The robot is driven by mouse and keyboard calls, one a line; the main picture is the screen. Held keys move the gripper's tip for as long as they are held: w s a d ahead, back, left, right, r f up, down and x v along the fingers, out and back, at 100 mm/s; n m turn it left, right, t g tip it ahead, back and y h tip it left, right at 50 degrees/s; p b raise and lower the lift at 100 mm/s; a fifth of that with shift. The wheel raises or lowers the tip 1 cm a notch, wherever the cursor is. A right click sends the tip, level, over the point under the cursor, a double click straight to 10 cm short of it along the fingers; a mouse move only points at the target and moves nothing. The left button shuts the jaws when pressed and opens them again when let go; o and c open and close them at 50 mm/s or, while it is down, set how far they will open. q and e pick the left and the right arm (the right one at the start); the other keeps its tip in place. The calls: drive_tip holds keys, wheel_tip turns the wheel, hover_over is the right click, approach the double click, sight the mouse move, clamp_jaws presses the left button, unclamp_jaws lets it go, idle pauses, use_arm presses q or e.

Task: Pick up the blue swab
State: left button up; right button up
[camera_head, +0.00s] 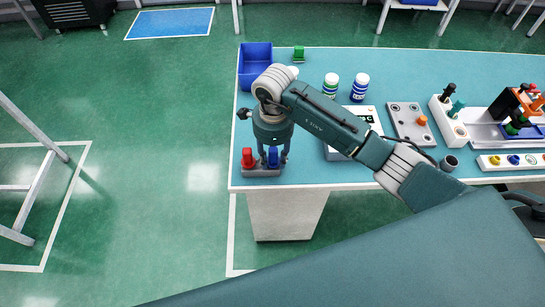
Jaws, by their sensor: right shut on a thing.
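The blue swab (272,158) stands upright in a small grey holder (263,172) near the left front corner of the table. A red swab (247,158) stands beside it on the left in the same holder. My right gripper (273,160) points down over the holder, its fingers on either side of the blue swab and shut on it. The top of the blue swab is partly hidden by the gripper. Whether its base has lifted from the holder cannot be told. My left gripper is not in view.
A blue bin (254,58) stands at the table's back left, with a green item (298,53) beside it. Two white bottles (360,88) (331,86) stand behind my right arm. A grey plate with an orange knob (422,121) and several racks fill the right side.

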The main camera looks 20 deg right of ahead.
sight(273, 148)
wheel_tip(273, 148, up, 7)
drive_tip(key=shift+w+r+b, duration=0.15)
drive_tip(key=shift+b, duration=0.85)
wheel_tip(273, 148, up, 13)
